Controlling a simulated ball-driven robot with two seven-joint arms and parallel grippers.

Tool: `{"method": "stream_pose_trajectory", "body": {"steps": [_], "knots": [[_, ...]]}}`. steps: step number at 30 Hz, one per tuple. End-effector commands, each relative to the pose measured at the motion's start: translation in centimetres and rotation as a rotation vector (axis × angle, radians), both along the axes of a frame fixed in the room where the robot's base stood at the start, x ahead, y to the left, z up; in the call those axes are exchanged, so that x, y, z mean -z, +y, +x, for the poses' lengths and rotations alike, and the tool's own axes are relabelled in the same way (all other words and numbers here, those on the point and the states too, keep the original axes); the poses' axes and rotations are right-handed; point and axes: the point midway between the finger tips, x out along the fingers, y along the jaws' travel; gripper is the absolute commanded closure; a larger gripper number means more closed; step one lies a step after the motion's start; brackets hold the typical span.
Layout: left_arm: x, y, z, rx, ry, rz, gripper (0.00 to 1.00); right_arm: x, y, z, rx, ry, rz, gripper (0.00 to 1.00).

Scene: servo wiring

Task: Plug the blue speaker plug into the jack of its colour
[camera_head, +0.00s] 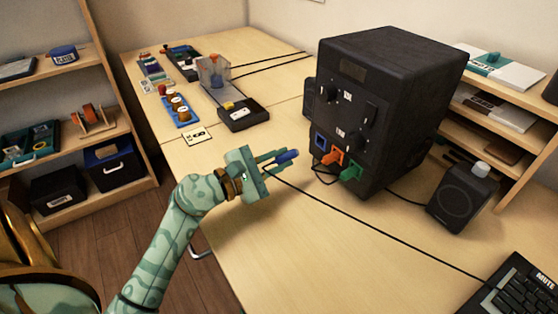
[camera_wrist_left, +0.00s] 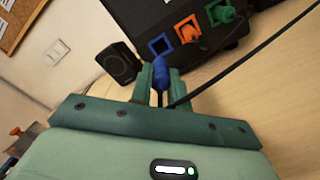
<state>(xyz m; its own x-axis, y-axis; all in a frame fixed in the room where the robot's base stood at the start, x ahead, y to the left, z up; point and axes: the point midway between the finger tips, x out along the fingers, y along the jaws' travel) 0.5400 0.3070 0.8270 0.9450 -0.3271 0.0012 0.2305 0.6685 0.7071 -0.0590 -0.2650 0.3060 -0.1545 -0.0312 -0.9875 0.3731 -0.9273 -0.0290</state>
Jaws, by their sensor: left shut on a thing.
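My left gripper (camera_head: 270,163) is shut on the blue plug (camera_head: 287,156) and holds it above the desk, pointing toward the black box (camera_head: 390,90). The blue jack (camera_head: 320,140) is a square blue-rimmed opening low on the box's face, empty and a short gap from the plug. In the left wrist view the blue plug (camera_wrist_left: 160,75) stands between the fingers, and the blue jack (camera_wrist_left: 160,45) lies just beyond its tip. An orange plug (camera_head: 333,157) and a green plug (camera_head: 351,172) sit in the neighbouring jacks. My right gripper is not in view.
A black cable (camera_head: 380,232) runs from the gripper across the desk toward the keyboard (camera_head: 520,290). A small speaker (camera_head: 462,195) stands right of the box. Small boards and parts (camera_head: 180,110) lie at the desk's back left. The front middle of the desk is clear.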

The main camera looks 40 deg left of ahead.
Motion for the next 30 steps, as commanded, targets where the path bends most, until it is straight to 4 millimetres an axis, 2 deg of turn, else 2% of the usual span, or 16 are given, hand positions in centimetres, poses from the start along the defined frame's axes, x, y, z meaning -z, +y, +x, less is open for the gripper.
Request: {"method": "stream_pose_trajectory", "body": {"steps": [5,21,30], "knots": [[0.1,0.1,-0.2,-0.001,0.005,0.002,1.0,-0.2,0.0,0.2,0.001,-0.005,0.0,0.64],[0.1,-1.5,4.5,-0.001,0.004,-0.002,1.0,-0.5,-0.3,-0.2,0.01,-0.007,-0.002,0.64],[0.1,-1.8,5.4,-0.001,0.005,-0.001,1.0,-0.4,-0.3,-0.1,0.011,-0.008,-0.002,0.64]]}}
